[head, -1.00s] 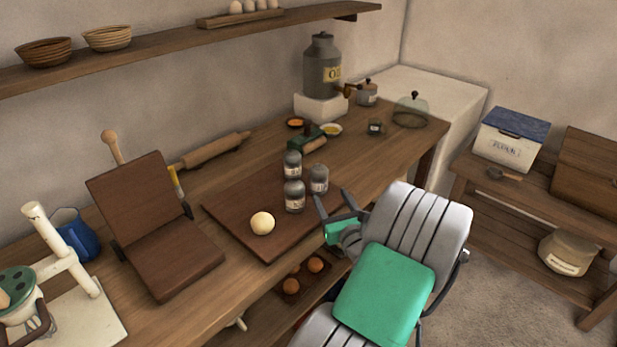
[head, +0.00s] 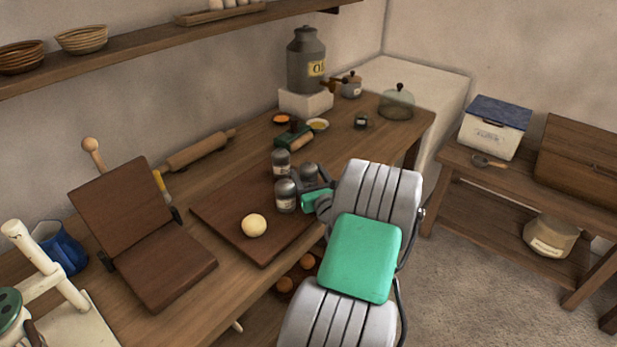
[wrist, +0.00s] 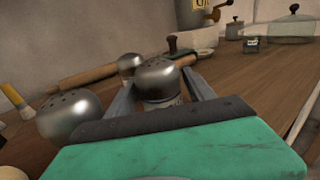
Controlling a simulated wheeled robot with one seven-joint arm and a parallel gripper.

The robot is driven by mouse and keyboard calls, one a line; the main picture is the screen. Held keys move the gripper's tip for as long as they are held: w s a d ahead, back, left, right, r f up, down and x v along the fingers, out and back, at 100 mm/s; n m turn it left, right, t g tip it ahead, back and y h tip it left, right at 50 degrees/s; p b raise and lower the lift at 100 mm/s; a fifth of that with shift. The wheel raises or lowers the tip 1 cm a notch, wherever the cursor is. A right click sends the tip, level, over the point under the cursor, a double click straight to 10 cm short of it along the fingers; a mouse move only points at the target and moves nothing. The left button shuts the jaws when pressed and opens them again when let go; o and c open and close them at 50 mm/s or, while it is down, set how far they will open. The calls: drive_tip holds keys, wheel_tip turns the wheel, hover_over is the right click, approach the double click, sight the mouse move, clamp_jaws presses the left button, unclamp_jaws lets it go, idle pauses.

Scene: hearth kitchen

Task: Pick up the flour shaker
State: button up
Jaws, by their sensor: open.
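Three grey metal-capped shakers stand close together on the dark wooden board (head: 228,215). One is at the back (head: 281,161), one in front (head: 286,196) and one on the right (head: 309,172). Their labels are too small to read, so I cannot tell which holds flour. My gripper (head: 306,181) is open, low over the board, with its fingers on either side of the right shaker. In the wrist view this shaker's domed cap (wrist: 160,78) shows between the fingers; its lower part is hidden. The front shaker (wrist: 70,114) is outside the left finger, close to it.
A pale dough ball (head: 254,225) lies on the board in front of the shakers.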

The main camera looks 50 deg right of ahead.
drive_tip(key=c, duration=1.2)
drive_tip(key=shift+c, duration=0.2)
